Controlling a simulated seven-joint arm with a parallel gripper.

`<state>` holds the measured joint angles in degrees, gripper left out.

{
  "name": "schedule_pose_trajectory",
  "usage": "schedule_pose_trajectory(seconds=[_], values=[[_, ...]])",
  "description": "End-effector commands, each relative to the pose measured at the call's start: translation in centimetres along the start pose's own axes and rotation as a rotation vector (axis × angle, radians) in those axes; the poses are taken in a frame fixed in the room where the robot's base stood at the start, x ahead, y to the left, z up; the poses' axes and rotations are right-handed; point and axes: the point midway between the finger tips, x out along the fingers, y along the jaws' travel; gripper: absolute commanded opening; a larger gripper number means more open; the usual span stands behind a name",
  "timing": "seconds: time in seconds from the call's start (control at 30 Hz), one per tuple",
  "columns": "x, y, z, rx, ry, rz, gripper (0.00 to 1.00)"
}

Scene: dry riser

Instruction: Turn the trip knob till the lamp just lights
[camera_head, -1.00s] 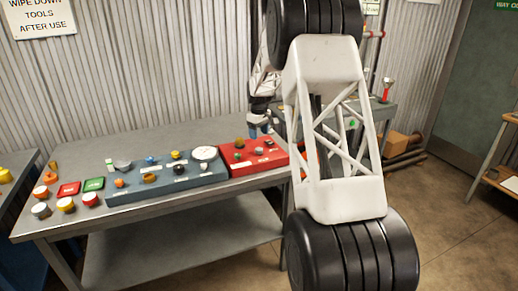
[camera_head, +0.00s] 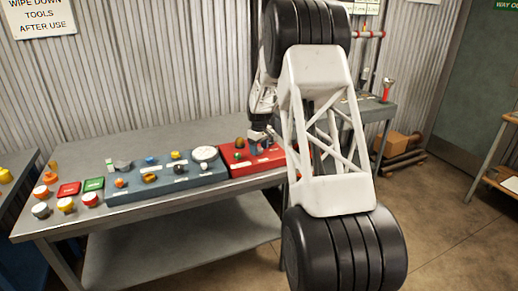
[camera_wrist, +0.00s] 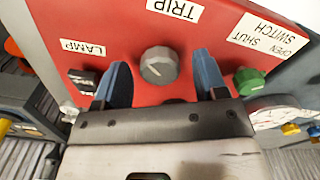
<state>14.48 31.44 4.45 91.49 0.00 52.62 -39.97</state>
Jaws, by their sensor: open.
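The grey trip knob (camera_wrist: 158,66) sits on the red panel (camera_wrist: 120,25) under a TRIP label (camera_wrist: 175,9) in the wrist view. Its pointer mark is too small to read surely. My gripper (camera_wrist: 162,66) is open, one blue finger on each side of the knob, with visible gaps on both sides. A small black fitting (camera_wrist: 82,79) beside the LAMP label (camera_wrist: 83,48) looks dark and unlit. In the head view my gripper (camera_head: 262,138) is over the red panel (camera_head: 234,170); I cannot pick out the trip knob there.
A green knob (camera_wrist: 249,80) by the OPEN SHUT SWITCH label is close to the right finger. A blue-grey panel (camera_head: 130,193) with several knobs and a white dial (camera_head: 204,153) adjoins the red panel. The bench (camera_head: 160,140) is clear behind the panels.

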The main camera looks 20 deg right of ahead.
Motion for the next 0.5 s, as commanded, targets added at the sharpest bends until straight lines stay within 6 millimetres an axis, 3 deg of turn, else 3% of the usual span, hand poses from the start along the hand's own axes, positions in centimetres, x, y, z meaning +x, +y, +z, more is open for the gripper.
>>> schedule_pose_trajectory(seconds=[0.27,0.5], values=[[0.11,0.0,0.0,0.0,0.0,0.0,0.66],[0.12,0.0,0.0,0.0,0.0,0.0,0.32]])
